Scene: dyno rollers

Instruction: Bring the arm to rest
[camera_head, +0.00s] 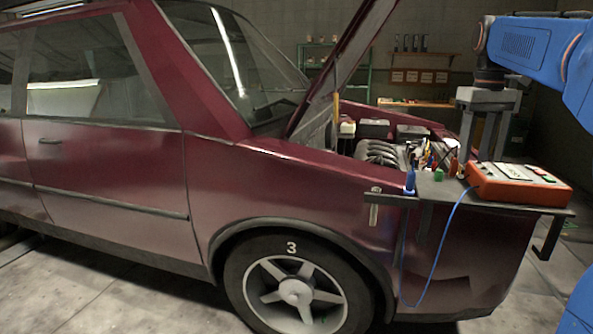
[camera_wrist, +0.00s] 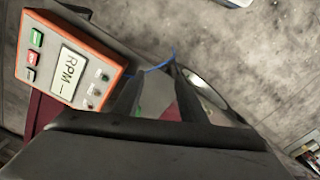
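My gripper (camera_head: 484,152) hangs fingers-down above the dark shelf (camera_head: 430,190) at the car's front corner, just behind the orange meter in the head view. Its two fingers stand apart with nothing visible held between them. In the wrist view the gripper (camera_wrist: 160,85) also shows a clear gap between its fingers. My blue arm comes in from the upper right. The orange meter (camera_head: 518,185) sits on the shelf; in the wrist view the meter (camera_wrist: 68,62) shows an "RPM" display and coloured buttons.
The dark red car (camera_head: 300,190) fills the left and middle, its hood (camera_head: 345,60) raised over the engine. A blue clip (camera_head: 410,180) and a small green piece (camera_head: 439,175) are at the shelf. A blue cable (camera_head: 440,250) loops below. Shelving stands along the back wall.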

